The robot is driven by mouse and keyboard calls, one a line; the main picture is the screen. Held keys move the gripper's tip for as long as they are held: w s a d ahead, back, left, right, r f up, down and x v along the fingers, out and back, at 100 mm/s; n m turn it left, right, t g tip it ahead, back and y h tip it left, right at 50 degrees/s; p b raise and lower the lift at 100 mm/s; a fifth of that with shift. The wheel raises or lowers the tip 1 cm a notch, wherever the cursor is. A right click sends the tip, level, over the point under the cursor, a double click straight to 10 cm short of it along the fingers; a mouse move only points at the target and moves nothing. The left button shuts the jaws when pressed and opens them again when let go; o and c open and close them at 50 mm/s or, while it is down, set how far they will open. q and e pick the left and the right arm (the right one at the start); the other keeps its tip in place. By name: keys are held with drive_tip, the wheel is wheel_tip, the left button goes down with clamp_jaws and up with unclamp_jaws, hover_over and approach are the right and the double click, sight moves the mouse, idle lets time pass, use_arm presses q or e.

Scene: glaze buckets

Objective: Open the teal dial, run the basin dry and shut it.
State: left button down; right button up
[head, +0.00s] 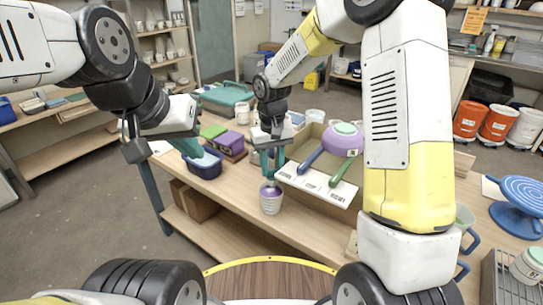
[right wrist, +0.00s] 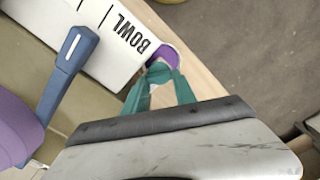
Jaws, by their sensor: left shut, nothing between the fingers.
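A white control strip (head: 317,187) with dark lettering fronts a box on the table. A blue lever (head: 310,160) and a green lever (head: 343,170) rise from it; I cannot make out a teal dial for sure. A purple bowl (head: 341,141) sits behind the levers. A navy tub (head: 206,167) stands further left. My left gripper (head: 198,154) is shut and empty at that tub. My right gripper (head: 269,178) points down at a purple and pale cup (head: 271,201), left of the strip. The right wrist view shows the cup's purple top (right wrist: 166,53) at the fingertips; whether they grip it is unclear.
The wooden table (head: 235,208) has a front edge close to the cup. A blue turntable (head: 522,190) is at the right. My right arm covers part of the table.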

clamp_jaws()
drive_tip(key=n, duration=0.4)
drive_tip(key=shift+o, duration=2)
unclamp_jaws()
drive_tip(key=shift+r, duration=3.9)
